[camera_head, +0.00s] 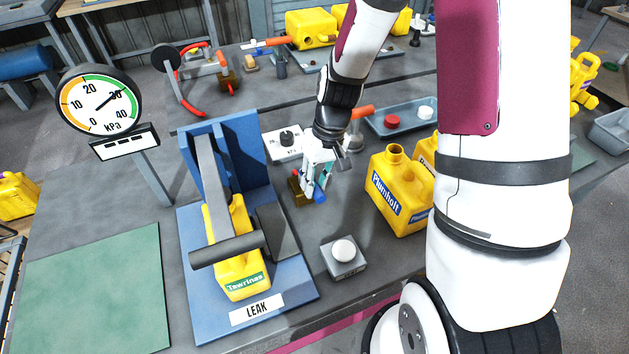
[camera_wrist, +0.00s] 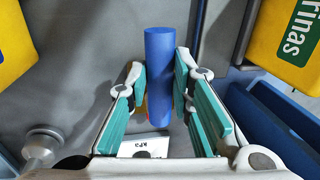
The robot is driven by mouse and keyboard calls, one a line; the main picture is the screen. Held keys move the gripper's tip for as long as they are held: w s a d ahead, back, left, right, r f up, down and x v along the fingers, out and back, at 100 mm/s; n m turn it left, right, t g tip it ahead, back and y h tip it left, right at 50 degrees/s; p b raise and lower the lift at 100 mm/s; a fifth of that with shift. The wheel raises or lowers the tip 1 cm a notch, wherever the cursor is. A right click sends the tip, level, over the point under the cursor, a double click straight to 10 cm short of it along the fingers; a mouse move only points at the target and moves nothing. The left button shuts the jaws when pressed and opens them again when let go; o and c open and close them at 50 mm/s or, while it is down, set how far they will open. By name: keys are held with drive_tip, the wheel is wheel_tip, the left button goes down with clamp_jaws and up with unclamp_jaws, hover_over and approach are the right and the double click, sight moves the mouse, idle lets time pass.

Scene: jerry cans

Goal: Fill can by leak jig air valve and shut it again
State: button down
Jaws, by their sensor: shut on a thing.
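The yellow Tawrinas can (camera_head: 238,277) sits in the blue leak jig (camera_head: 190,318), under a grey clamp arm with a dark crossbar. Part of it shows at the top right of the wrist view (camera_wrist: 290,35). The air valve (camera_head: 299,190) stands right of the jig, with a brass body and a blue handle (camera_head: 320,197). My gripper (camera_head: 322,187) is shut on the blue handle (camera_wrist: 159,70), which lies between its teal finger pads in the wrist view. My fingers partly hide the valve.
A grey box with a white button (camera_head: 344,250) stands in front of the valve. A yellow Plumholt can (camera_head: 395,195) is close on the right. A white box with a black knob (camera_head: 286,142) stands behind. A green mat (camera_head: 95,290) lies empty at left.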

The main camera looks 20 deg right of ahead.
drive_tip(key=w+d+n+g+h, duration=0.2)
drive_tip(key=w+d+n, duration=0.3)
drive_tip(key=n, duration=1.2)
drive_tip(key=shift+w+d+n, duration=0.25)
drive_tip(key=shift+w+n, duration=0.05)
drive_tip(key=shift+w, duration=0.55)
drive_tip(key=c, duration=1.4)
unclamp_jaws()
drive_tip(key=r, duration=0.4)
drive_tip(key=w+r, duration=0.1)
drive_tip(key=r, duration=0.3)
drive_tip(key=w+r, duration=0.1)
drive_tip(key=r, duration=0.3)
drive_tip(key=shift+w, duration=0.2)
